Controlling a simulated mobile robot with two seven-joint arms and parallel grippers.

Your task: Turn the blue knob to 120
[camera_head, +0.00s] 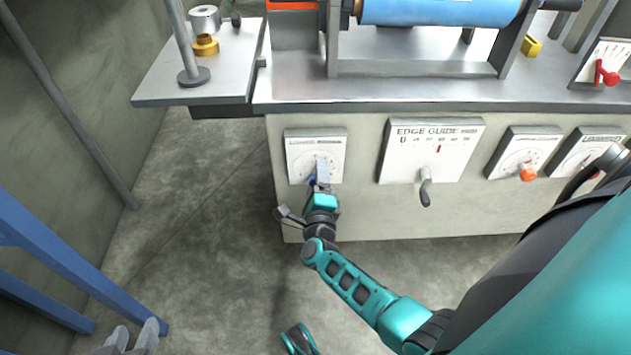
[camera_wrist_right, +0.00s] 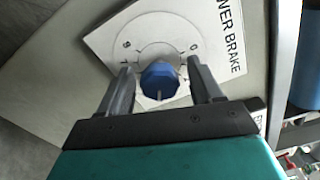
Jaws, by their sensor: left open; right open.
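My right gripper (camera_wrist_right: 160,68) is open, with one finger on each side of the knob and visible gaps between. A light pointer line shows on the knob, aimed toward the gripper's palm; I cannot read its value. In the head view my right gripper (camera_head: 319,172) is in front of the leftmost dial plate (camera_head: 303,147), hiding most of the knob. My left gripper (camera_head: 134,337) is open and empty at the lower left, away from the panel.
To the right are an edge guide plate (camera_head: 431,136) with a grey lever (camera_head: 425,188) and a dial with an orange knob (camera_head: 527,172). A metal bench top (camera_head: 290,92) with a blue roll (camera_head: 440,11) overhangs the panel. A blue frame (camera_head: 60,262) stands at left.

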